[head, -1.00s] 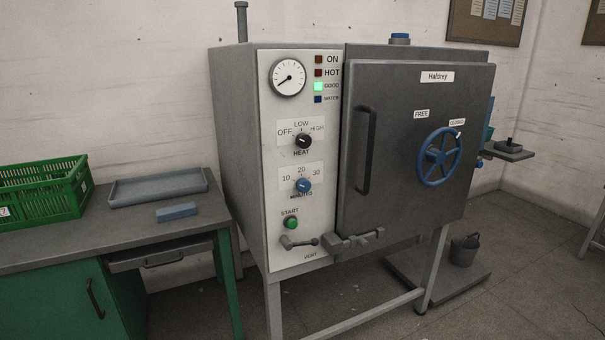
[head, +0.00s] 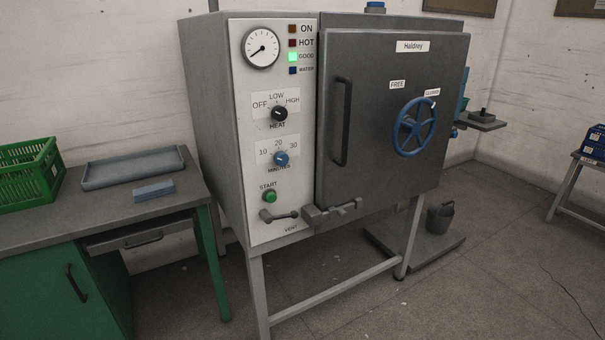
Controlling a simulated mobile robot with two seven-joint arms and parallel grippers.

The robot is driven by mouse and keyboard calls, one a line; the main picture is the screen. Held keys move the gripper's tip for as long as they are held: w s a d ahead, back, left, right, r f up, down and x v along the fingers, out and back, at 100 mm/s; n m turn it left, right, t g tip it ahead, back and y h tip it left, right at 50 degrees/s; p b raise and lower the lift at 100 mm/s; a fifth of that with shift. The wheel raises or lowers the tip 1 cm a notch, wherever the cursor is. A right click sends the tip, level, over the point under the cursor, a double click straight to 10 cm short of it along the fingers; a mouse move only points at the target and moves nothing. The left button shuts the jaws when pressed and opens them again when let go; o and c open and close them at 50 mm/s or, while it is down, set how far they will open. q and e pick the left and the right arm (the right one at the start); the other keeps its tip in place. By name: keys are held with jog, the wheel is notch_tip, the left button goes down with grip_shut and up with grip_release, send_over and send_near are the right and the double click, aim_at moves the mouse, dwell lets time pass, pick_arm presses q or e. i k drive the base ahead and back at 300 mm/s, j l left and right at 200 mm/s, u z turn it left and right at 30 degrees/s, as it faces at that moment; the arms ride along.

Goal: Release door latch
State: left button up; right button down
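The grey door (head: 381,116) of the steamer-like machine has a dark vertical handle (head: 342,122) on its left side and a blue handwheel (head: 414,127) on its right. Labels FREE (head: 397,85) and CLOSED (head: 432,92) sit above the wheel, and a pale mark on the wheel's rim lies near CLOSED. A grey latch (head: 332,213) sits at the door's lower left corner, beside the vent lever (head: 279,216). The door appears shut. Neither of my grippers is in view.
A green-fronted bench (head: 60,228) with a green basket (head: 28,176), grey tray (head: 133,168) and blue block (head: 154,190) stands at left. Floor at the front right is clear.

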aim_at(342, 210)
jog(key=i+u, duration=0.15)
jog(key=i, duration=0.7)
